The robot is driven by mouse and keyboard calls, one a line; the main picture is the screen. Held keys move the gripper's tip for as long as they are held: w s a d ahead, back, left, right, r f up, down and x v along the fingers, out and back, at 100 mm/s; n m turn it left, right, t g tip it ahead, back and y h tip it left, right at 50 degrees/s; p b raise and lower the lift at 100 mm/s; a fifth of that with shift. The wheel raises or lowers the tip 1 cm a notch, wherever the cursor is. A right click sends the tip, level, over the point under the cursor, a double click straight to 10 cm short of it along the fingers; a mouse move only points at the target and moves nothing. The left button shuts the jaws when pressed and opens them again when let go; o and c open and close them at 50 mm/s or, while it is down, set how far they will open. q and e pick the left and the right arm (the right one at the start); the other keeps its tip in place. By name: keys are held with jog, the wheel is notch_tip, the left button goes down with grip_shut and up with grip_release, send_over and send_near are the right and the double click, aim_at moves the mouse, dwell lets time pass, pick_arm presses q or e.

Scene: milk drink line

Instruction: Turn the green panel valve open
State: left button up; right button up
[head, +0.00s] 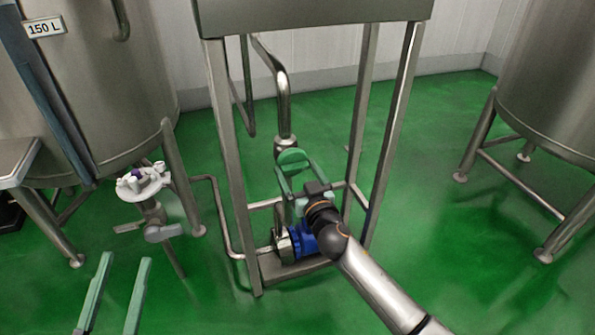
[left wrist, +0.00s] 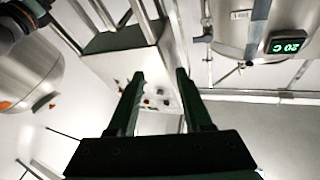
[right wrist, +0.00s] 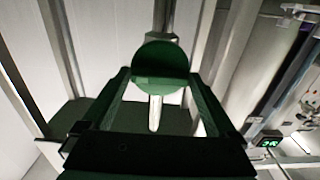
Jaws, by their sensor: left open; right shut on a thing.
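The green valve (head: 292,157) is a round green disc-like handle on the vertical steel pipe under the steel cabinet. It also shows in the right wrist view (right wrist: 160,62), face on, between my fingers. My right gripper (head: 295,174) reaches in from the lower right and is shut on the green valve, one finger at each side of it. The valve's far side is hidden. My left gripper (head: 127,258) is open and empty at the lower left, well away from the valve. Its two green fingers are apart in the left wrist view (left wrist: 160,73).
A steel frame with legs (head: 226,170) surrounds the pipe and a blue pump motor (head: 303,240). A steel tank (head: 90,90) with a white outlet fitting (head: 143,184) stands left. Another tank (head: 550,90) stands right. The green floor (head: 430,190) between is clear.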

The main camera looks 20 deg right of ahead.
jog(key=c, duration=0.4)
pick_arm(q)
jog(key=shift+f, duration=0.15)
pick_arm(e)
jog(key=shift+c, duration=0.2)
